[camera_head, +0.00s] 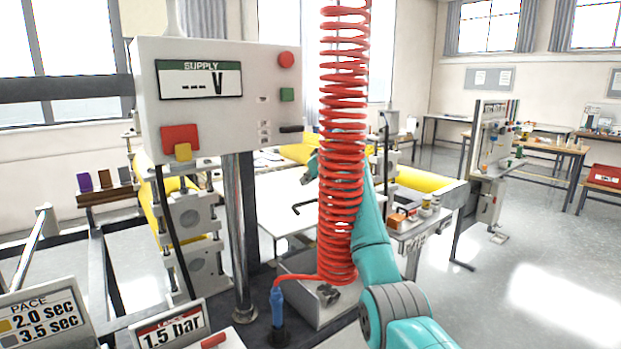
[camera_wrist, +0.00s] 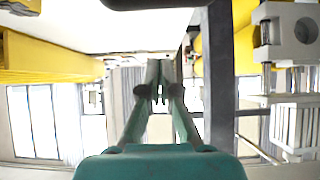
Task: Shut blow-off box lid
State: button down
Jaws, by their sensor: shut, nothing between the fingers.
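A low grey box (camera_head: 305,316) stands behind the red coil at the bottom middle of the head view. I take it for the blow-off box, but cannot tell how its lid stands, because the coil and my arm cover much of it. A dark fitting (camera_head: 327,293) shows on it. My teal arm rises to the right of the coil, and its far end passes behind it, so my gripper is mostly hidden there. In the wrist view my gripper (camera_wrist: 158,72) is shut, its fingertips together and empty. No lid is recognisable in the wrist view.
The red coiled hose (camera_head: 342,130) hangs in front of my arm. A supply panel (camera_head: 215,125) stands left on a metal post. Yellow rollers (camera_head: 425,184) lie behind, and a black bent rod (camera_head: 310,205) shows against a white surface. Open floor (camera_head: 500,290) lies right.

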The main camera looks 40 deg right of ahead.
jog(key=shift+w+f, duration=0.2)
jog(key=shift+f, duration=1.15)
jog(key=shift+w+f, duration=0.15)
jog(key=shift+f, duration=1.15)
jog(key=shift+s, duration=0.15)
